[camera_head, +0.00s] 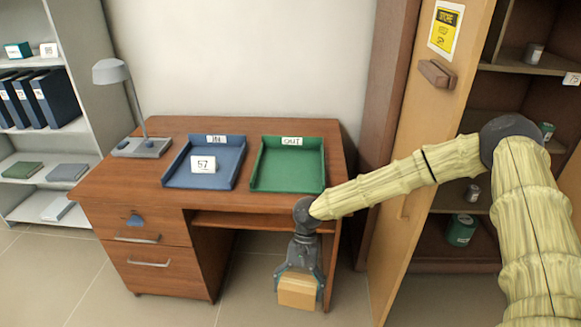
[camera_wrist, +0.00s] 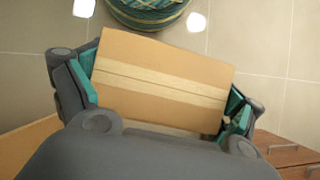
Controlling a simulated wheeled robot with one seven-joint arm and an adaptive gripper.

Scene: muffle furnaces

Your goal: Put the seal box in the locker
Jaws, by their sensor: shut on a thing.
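My gripper (camera_head: 298,272) hangs in front of the desk's right side, pointing down, and is shut on a small brown cardboard box with a pale tape strip. The box (camera_head: 298,291) is held clear of the floor. In the wrist view the box (camera_wrist: 160,82) sits tilted between the two teal-padded fingers. No label shows on the faces I see, so I cannot tell if it is the seal box. The locker (camera_head: 520,100) is at the right, with its wooden door (camera_head: 415,130) swung open and a yellow "STORE" sign on it. My arm hides part of its shelves.
The desk (camera_head: 150,190) carries a lamp (camera_head: 142,145), a blue IN tray (camera_head: 175,178) with a "57" card (camera_head: 203,165), and an empty green OUT tray (camera_head: 288,185). Cans, including a green one (camera_head: 460,230), stand in the locker. A shelf unit with binders (camera_head: 55,98) is at left.

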